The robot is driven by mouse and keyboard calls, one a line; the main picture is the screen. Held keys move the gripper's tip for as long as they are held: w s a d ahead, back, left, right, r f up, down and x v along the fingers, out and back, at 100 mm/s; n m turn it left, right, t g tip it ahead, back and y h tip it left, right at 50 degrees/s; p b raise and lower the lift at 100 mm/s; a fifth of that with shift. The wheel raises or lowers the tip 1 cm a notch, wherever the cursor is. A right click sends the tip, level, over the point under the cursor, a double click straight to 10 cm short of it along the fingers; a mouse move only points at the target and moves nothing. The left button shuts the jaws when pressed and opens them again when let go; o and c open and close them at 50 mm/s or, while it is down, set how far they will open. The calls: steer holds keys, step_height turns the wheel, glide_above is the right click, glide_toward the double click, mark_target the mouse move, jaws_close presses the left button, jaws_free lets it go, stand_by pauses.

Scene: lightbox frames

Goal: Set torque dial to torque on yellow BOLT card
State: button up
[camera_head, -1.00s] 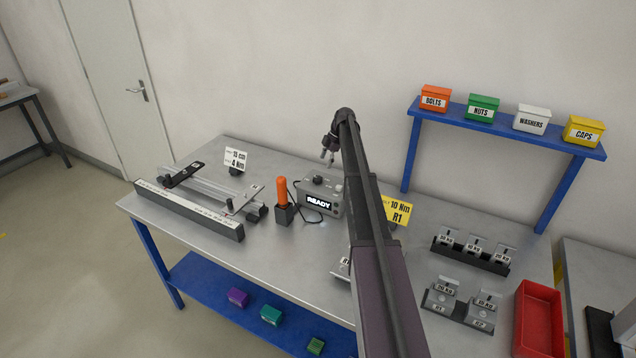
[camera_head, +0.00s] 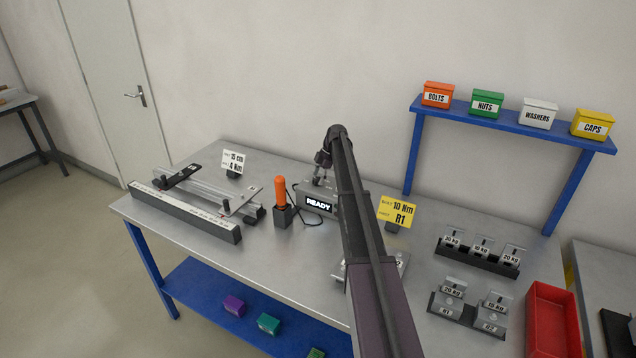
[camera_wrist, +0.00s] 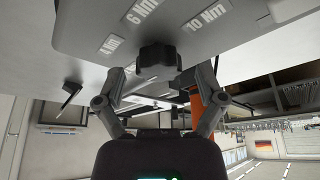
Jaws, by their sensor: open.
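The yellow card (camera_head: 397,211) stands on the table and reads 10 Nm and R1. The grey torque box (camera_head: 318,203) shows READY on its display, left of the card. In the wrist view, its dark lobed dial (camera_wrist: 158,57) sits below labels 4 Nm, 6 Nm (camera_wrist: 140,12) and 10 Nm (camera_wrist: 205,18). I cannot tell which label the dial points at. My gripper (camera_head: 318,182) is over the box in the head view. In the wrist view my gripper (camera_wrist: 161,75) is open, with one finger on each side of the dial, apart from it.
An orange-handled tool (camera_head: 281,194) stands in a dark holder just left of the box, with a cable. A white card (camera_head: 233,162) reads 15 cm and 4 Nm. A rail fixture (camera_head: 185,212) lies left. Weights (camera_head: 480,248) and a red tray (camera_head: 551,320) are right.

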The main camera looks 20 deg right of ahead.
steer(key=shift+f, duration=0.1)
stand_by(0.3)
steer(key=c, duration=1.1)
steer(key=shift+c, duration=0.2)
